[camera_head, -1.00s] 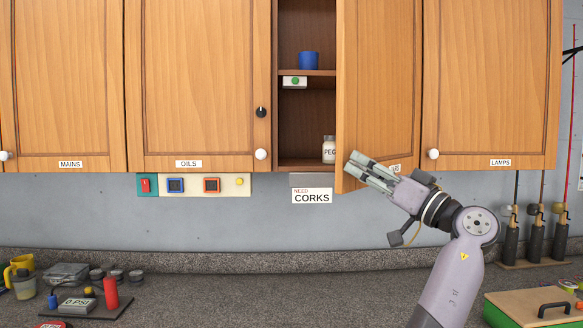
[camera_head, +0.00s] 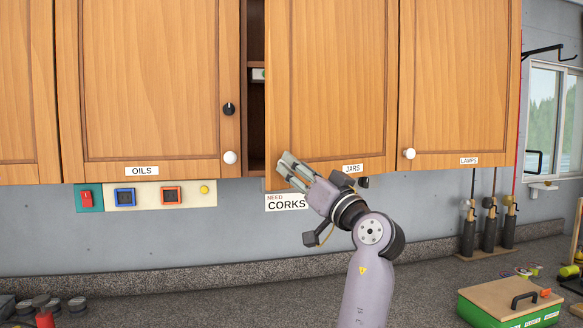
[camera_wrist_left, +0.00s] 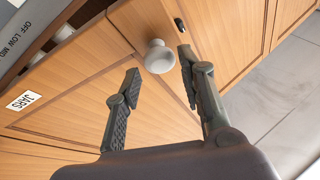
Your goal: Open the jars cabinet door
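The jars cabinet door (camera_head: 330,85) is wooden, hinged on its right, and stands ajar with its left edge out from the cabinet. A narrow dark gap (camera_head: 256,110) shows along its left edge. Its JARS label (camera_head: 352,168) is at the lower right. My left gripper (camera_head: 287,165) is at the door's lower left corner and hides the knob in the head view. In the left wrist view the gripper (camera_wrist_left: 158,78) is open, with the round white knob (camera_wrist_left: 158,58) between and just beyond its fingertips. Contact is not clear. My right gripper is not in view.
The oils door (camera_head: 150,85) and lamps door (camera_head: 460,80) are shut on either side. A CORKS sign (camera_head: 287,202) hangs below the gap. On the counter (camera_head: 250,285) are a green box (camera_head: 505,302) at right and small items at left. The counter's middle looks clear.

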